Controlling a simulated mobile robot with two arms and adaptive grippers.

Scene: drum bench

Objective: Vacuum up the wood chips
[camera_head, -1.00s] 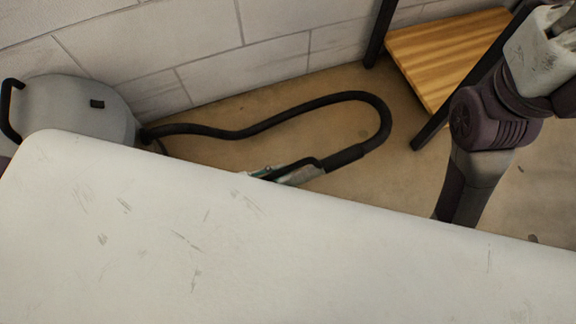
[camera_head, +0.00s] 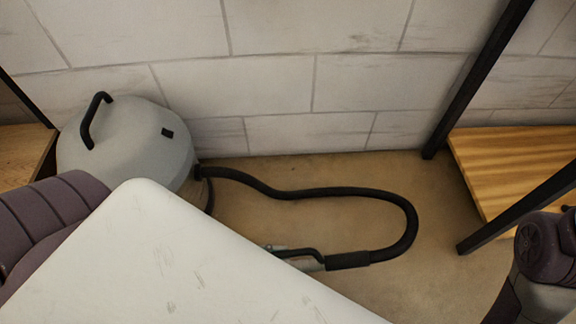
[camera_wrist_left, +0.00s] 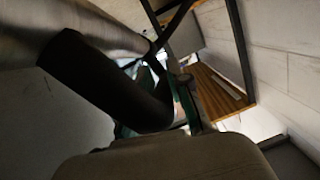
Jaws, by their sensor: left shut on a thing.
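The vacuum's round grey drum (camera_head: 128,142) with a black top handle stands by the wall at the left in the head view. Its black hose (camera_head: 345,192) loops right and back to a handle piece (camera_head: 345,261). In the left wrist view, a thick black tube (camera_wrist_left: 95,80) and a metal pipe (camera_wrist_left: 95,28) cross close by the greenish fingers of the left gripper (camera_wrist_left: 152,92). My right gripper is out of view. No wood chips are discernible.
A pale scuffed surface (camera_head: 170,260) fills the lower foreground. A black-framed rack with a wooden shelf (camera_head: 510,160) stands at the right; another wooden shelf (camera_head: 22,150) is at the left edge. Bare brown floor (camera_head: 310,175) lies between, before a block wall (camera_head: 275,85).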

